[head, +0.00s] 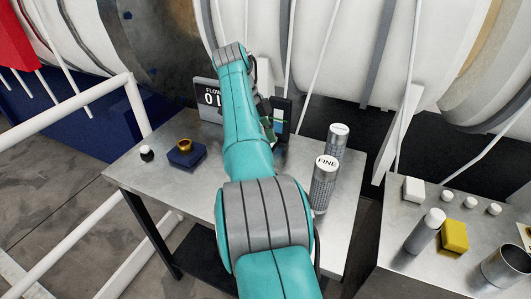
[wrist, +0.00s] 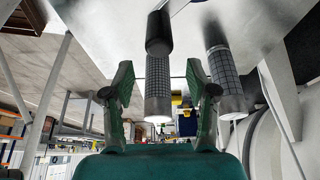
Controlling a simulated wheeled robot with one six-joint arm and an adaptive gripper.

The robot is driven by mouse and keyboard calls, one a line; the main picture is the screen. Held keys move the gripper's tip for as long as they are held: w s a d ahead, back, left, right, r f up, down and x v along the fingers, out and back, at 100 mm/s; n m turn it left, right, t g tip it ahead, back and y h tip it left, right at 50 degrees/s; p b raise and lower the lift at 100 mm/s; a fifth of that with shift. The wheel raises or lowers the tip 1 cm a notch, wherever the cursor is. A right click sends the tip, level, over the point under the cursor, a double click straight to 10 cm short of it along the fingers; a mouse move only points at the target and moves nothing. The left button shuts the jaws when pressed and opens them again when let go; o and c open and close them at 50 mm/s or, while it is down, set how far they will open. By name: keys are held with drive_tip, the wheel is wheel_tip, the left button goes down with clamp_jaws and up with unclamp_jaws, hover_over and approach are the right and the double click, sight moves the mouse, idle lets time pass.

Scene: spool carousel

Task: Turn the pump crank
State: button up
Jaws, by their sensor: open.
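In the wrist view a dark, rounded grip (wrist: 159,34) on a pale metal piece at the top edge looks like the pump crank's handle. It lies beyond and between the fingertips of my gripper (wrist: 158,78), apart from both. The green fingers are spread with nothing held between them. In the head view my gripper (head: 268,120) is mostly hidden behind my teal arm, over the back of the metal table. I cannot make out the crank there; my arm covers that part.
A knurled cylinder marked FINE (head: 324,184) and a second cylinder (head: 336,143) stand right of my arm. A FLOW sign (head: 208,100), a dark upright panel (head: 282,118) and a blue block with a brass ring (head: 186,153) share the table (head: 190,211).

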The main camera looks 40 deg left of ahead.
wheel_tip(320, 180, up, 5)
drive_tip(key=shift+f, duration=0.1)
idle(0.3)
